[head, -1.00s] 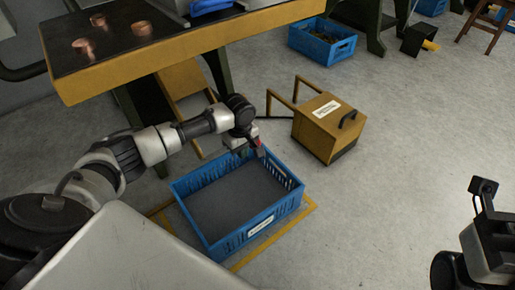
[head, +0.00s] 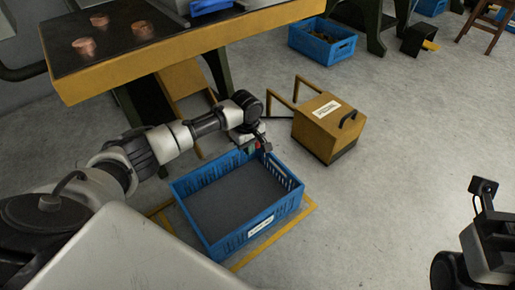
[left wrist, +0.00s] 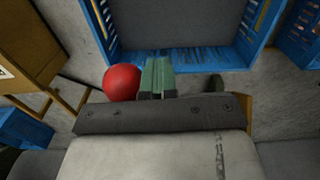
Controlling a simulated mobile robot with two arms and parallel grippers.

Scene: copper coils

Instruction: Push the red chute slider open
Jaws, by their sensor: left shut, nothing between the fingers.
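A round red knob (left wrist: 122,82), which I take for the slider's handle, shows in the left wrist view just left of my left gripper's green fingers (left wrist: 157,76). The fingers are shut with nothing between them. Whether they touch the knob I cannot tell. In the head view my left gripper (head: 264,148) is over the far edge of the blue crate (head: 276,213), and a small bit of red (head: 257,145) shows beside it. The yellow chute (head: 186,80) slopes down under the table, its lower end partly hidden by my arm. My right wrist (head: 487,240) is at the lower right; its fingers cannot be made out.
The empty-looking blue crate stands inside a yellow floor outline (head: 305,212). A yellow box with a black handle (head: 328,125) stands right of the chute. The yellow-edged table (head: 150,70) with copper pieces is above my left arm.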

